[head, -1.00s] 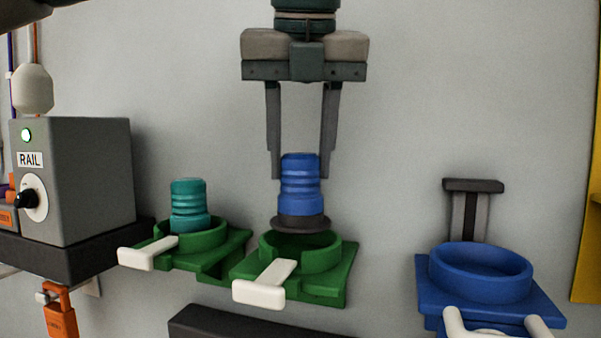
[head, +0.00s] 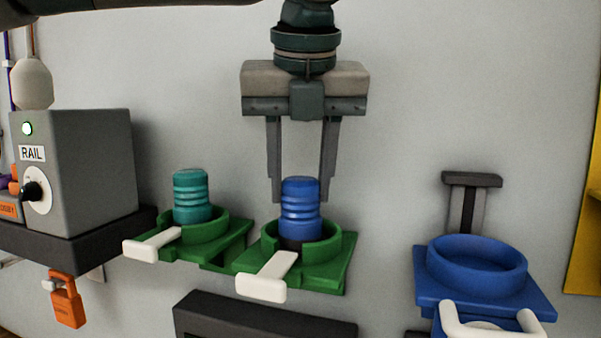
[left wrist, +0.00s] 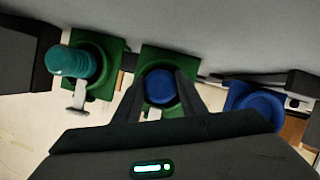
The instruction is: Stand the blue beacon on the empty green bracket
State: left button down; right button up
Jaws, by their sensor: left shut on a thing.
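The blue beacon (head: 300,207) is upright in the ring of the right-hand green bracket (head: 335,262), its dark base down inside the ring and partly hidden by the front wall. My left gripper (head: 300,196) comes down from above and is shut on the beacon's ribbed body, one finger on each side. The left wrist view shows the beacon's top (left wrist: 161,87) between the fingers, over the green bracket (left wrist: 178,58). The other green bracket (head: 233,233) holds a teal beacon (head: 191,197). My right gripper is not in view.
An empty blue bracket (head: 425,273) with a white handle stands to the right. A grey RAIL box (head: 85,160) on a dark shelf is at the left, with an orange padlock (head: 67,302) below. A dark ledge (head: 260,322) lies beneath the green brackets.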

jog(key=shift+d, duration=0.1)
pick_arm(q)
jog(key=c, duration=1.5)
grip_release()
jog(key=shift+f, duration=0.1)
jog(key=o, duration=0.4)
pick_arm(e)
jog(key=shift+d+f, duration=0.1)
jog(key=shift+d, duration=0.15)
pick_arm(q)
jog(key=shift+s+r+b, duration=0.25)
jog(key=shift+r+b, duration=0.2)
jog(key=shift+r, duration=0.2)
jog(key=shift+b+v, duration=1.7)
jog(key=shift+v, duration=3.75)
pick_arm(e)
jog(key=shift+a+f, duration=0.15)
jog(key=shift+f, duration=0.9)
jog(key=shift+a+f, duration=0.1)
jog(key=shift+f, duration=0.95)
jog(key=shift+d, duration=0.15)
